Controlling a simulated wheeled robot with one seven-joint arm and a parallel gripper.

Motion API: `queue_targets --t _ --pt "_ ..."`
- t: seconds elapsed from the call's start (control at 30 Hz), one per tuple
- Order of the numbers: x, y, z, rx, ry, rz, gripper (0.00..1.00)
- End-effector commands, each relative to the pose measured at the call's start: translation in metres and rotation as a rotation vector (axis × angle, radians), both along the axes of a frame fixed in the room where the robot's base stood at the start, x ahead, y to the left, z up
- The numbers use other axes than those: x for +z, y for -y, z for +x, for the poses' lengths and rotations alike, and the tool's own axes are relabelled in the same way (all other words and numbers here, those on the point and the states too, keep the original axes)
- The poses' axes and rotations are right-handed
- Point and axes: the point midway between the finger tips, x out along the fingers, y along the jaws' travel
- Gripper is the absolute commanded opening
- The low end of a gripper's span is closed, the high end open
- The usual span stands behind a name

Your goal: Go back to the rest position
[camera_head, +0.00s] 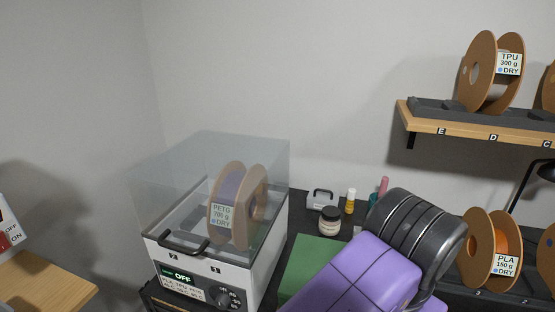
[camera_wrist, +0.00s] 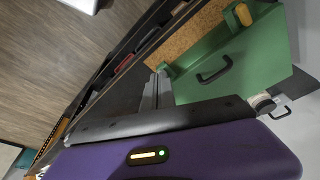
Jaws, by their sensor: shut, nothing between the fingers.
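In the head view my purple and grey arm fills the lower middle right, and the gripper itself is out of that picture.
A clear-lidded dryer (camera_head: 205,262), its display reading OFF, holds a PETG spool (camera_head: 228,200). A TPU spool (camera_head: 482,72) stands on the wall shelf (camera_head: 470,130). A PLA spool (camera_head: 480,240) stands right of my arm. Small bottles (camera_head: 350,200) stand behind a green surface (camera_head: 308,262).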

Motion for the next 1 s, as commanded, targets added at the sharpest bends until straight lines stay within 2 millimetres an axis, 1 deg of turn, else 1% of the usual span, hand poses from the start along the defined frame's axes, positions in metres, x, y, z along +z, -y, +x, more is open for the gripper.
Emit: queue_targets --t 0.03,0.1,0.43,0.53,0.6,0.67,0.7,0.77,0.8,0.87,0.9,0.97,1.0 --pt "0.009 0.0 0.0 0.0 0.001 -0.001 0.0" --pt "0.012 0.0 0.0 0.0 0.001 -0.001 0.0" --pt "0.011 0.002 0.001 -0.003 0.007 -0.008 0.0" --pt "0.015 0.011 0.012 -0.005 0.051 -0.044 0.0" --pt "0.022 0.02 0.026 -0.006 0.118 -0.081 0.0" --pt "0.035 0.028 0.043 -0.005 0.205 -0.119 0.0" --pt "0.046 0.034 0.054 -0.004 0.267 -0.152 0.0" --pt "0.064 0.045 0.071 0.002 0.363 -0.217 0.0" --pt "0.077 0.053 0.08 0.005 0.425 -0.265 0.0" --pt "0.098 0.067 0.092 0.007 0.513 -0.341 0.0" --pt "0.113 0.077 0.099 0.012 0.575 -0.398 0.0" --pt "0.136 0.09 0.109 0.02 0.665 -0.483 0.0" --pt "0.152 0.096 0.113 0.029 0.723 -0.54 0.0"
